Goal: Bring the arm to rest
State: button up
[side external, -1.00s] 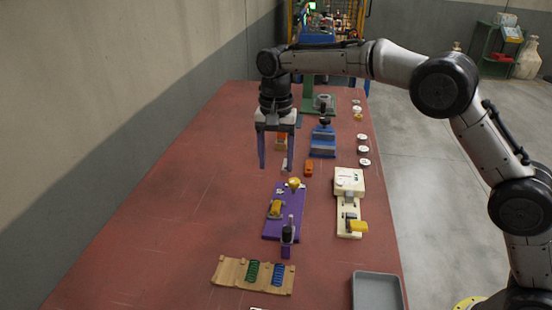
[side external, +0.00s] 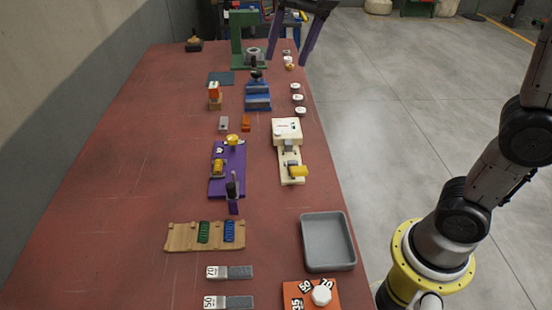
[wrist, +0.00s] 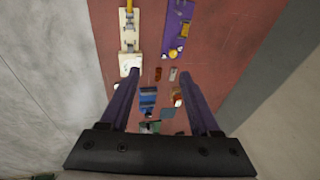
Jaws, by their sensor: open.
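My gripper (side external: 290,62) is at the top edge of the side external view, its two purple fingers spread apart and nothing between them. It appears above the far right part of the red table (side external: 120,150); its exact height is hard to tell. Most of the arm between the base and the gripper is out of frame. In the wrist view the open fingers (wrist: 160,73) point toward the table, well apart, with the table items small and far below.
The table holds a purple fixture (side external: 228,180), a cream fixture (side external: 287,131), a blue fixture (side external: 257,97), a green press (side external: 240,42), a wooden rack (side external: 182,237), a grey tray (side external: 328,242) and an orange panel (side external: 298,296). The table's left side is mostly clear.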

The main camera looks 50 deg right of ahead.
jog(key=s+d+f+n+t, duration=0.1)
jog(key=s+f+n, duration=0.3)
jog(key=s, duration=0.6)
jog(key=s+d+f+n+t, duration=0.1)
jog(key=s+d+f+n, duration=0.2)
jog(key=s+f, duration=0.5)
jog(key=shift+s+n, duration=0.9)
jog(key=shift+s, duration=0.35)
